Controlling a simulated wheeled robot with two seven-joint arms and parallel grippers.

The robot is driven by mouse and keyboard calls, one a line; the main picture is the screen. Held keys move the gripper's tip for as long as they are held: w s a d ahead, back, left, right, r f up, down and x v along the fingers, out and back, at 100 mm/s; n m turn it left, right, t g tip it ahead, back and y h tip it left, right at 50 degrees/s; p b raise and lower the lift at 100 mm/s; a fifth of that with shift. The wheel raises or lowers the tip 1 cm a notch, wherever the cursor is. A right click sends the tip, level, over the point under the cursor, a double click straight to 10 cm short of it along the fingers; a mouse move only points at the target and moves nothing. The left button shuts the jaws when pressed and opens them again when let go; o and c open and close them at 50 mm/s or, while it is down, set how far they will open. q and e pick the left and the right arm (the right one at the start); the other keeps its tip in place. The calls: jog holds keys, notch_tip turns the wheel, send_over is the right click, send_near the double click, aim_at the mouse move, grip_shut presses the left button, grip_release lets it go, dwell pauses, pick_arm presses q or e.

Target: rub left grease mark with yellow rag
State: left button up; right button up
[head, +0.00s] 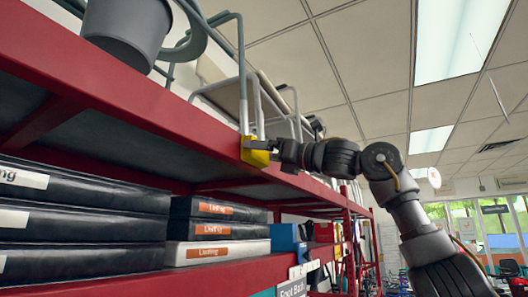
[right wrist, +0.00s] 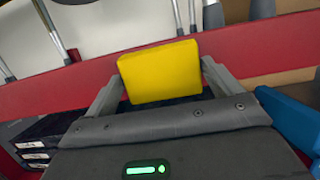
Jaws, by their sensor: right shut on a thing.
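My right gripper (head: 272,148) is shut on the yellow rag (head: 256,157), a folded block at the front edge of the red shelf. In the right wrist view the yellow rag (right wrist: 160,72) sits between the two fingers of my right gripper (right wrist: 158,85), in front of the red shelf edge. The rag looks close to or against the edge; I cannot tell whether they touch. No grease mark is visible in either view; the rag may hide one. My left gripper is not in view.
The red shelf (head: 110,85) runs along the left. Above it are a grey bucket (head: 125,28) and metal-framed things. Black boxes (head: 80,215) and a blue thing (head: 284,237) stand on the shelf below. The aisle at the right is open.

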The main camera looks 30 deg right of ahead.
aim_at(267, 155)
jog(key=shift+w+d, duration=0.45)
jog(key=shift+d, duration=0.25)
jog(key=shift+w+d, duration=0.4)
jog(key=shift+d, duration=0.25)
jog(key=shift+s+a+f, duration=0.1)
jog(key=shift+a, duration=0.05)
jog(key=shift+s+a+b, duration=0.25)
jog(key=shift+a+b, duration=0.05)
jog(key=shift+a, duration=0.15)
jog(key=shift+s+a, duration=0.35)
jog(key=shift+a, duration=0.2)
jog(key=shift+s+a, duration=0.3)
jog(key=shift+a, duration=0.2)
jog(key=shift+b, duration=0.3)
jog(key=shift+s+a+b, duration=0.2)
jog(key=shift+s+a, duration=0.3)
jog(key=shift+a, duration=0.3)
jog(key=shift+s+a+b, duration=0.2)
jog(key=shift+s+a, duration=0.25)
jog(key=shift+a, duration=0.35)
jog(key=shift+a, duration=0.1)
